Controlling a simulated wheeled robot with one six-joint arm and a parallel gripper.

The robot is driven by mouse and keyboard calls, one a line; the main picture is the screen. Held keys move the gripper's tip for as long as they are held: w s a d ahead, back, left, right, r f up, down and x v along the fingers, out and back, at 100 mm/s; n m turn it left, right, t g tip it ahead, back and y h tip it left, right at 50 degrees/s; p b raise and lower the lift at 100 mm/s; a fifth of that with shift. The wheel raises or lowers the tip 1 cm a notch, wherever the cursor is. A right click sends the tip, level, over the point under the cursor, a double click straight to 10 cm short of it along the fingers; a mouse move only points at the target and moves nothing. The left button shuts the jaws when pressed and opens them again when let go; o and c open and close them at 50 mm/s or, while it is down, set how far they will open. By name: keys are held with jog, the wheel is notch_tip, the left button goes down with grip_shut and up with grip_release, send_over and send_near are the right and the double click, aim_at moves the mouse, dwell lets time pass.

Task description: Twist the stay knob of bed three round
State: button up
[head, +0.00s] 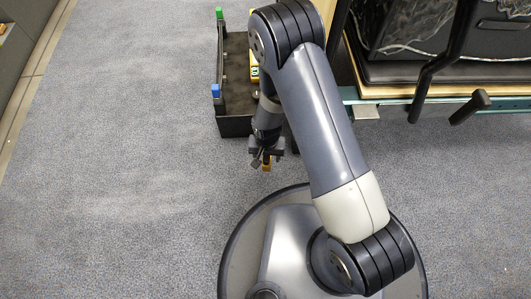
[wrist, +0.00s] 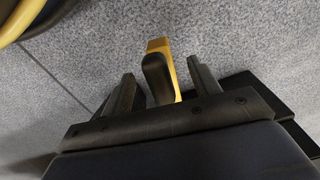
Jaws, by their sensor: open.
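My gripper (head: 266,158) hangs over the carpet in front of the dark open box in the head view. Its two dark fingers stand apart in the wrist view (wrist: 163,85). A yellow piece with a dark rounded lug (wrist: 158,78) shows between the fingers; I cannot tell whether it is part of my gripper. A reformer bed (head: 490,75) stands at the upper right, apart from my gripper. A black T-shaped part (head: 470,107) sticks out from its side; I cannot tell whether it is the stay knob, or which bed this is.
The dark open box (head: 237,126) stands just behind my gripper, with a green-topped and a blue-topped item at its left. A bent black bar (head: 434,72) hangs beside the bed. Grey carpet (head: 130,170) is clear to the left. A yellow curved edge (wrist: 22,18) shows in the wrist view.

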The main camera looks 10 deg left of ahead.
jog(key=shift+r+p, duration=2.3)
jog(key=shift+r, duration=1.2)
jog(key=shift+f, duration=0.15)
notch_tip(320, 180, down, 8)
jog(key=b, duration=0.5)
jog(key=shift+r, duration=0.2)
jog(key=shift+r+n, duration=0.35)
jog(key=shift+n, duration=1.35)
